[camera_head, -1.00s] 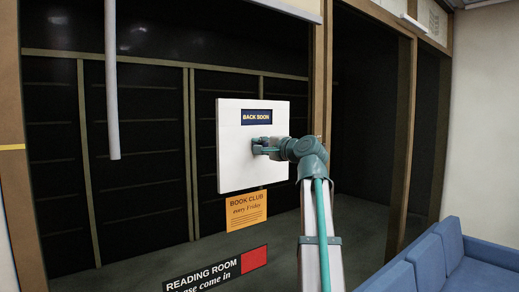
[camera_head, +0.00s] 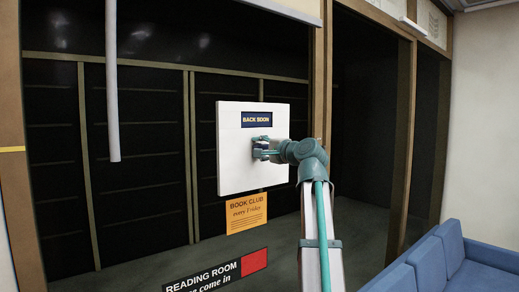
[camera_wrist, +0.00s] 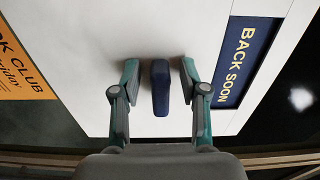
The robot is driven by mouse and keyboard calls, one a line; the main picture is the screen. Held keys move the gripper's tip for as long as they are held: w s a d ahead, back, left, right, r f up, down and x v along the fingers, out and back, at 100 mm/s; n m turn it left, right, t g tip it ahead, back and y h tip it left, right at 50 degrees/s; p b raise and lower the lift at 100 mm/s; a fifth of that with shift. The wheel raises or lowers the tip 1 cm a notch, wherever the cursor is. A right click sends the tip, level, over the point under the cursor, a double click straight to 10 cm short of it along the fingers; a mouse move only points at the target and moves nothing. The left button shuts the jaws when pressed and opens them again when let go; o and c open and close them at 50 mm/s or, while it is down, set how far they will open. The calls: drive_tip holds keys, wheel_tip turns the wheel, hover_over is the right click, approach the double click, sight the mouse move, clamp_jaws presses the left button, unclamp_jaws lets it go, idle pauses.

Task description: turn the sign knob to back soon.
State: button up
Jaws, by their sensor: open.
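The white sign board (camera_head: 236,170) hangs on the dark glass front, with a navy label (camera_head: 257,119) reading BACK SOON near its top. In the wrist view the label (camera_wrist: 247,62) is at the right. The dark blue knob (camera_wrist: 160,88) is a narrow bar on the board, pointing along the picture's vertical. My gripper (camera_wrist: 158,82) is open, one finger on each side of the knob, with a gap showing on both sides. In the head view my gripper (camera_head: 262,149) is at the board's middle, below the label, and hides the knob.
An orange BOOK CLUB notice (camera_head: 246,212) is below the board, and a READING ROOM sign (camera_head: 216,273) lower still. A blue sofa (camera_head: 440,262) stands at the lower right. A pale vertical bar (camera_head: 112,90) hangs at the upper left.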

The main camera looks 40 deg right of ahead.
drive_tip(key=s, duration=1.2)
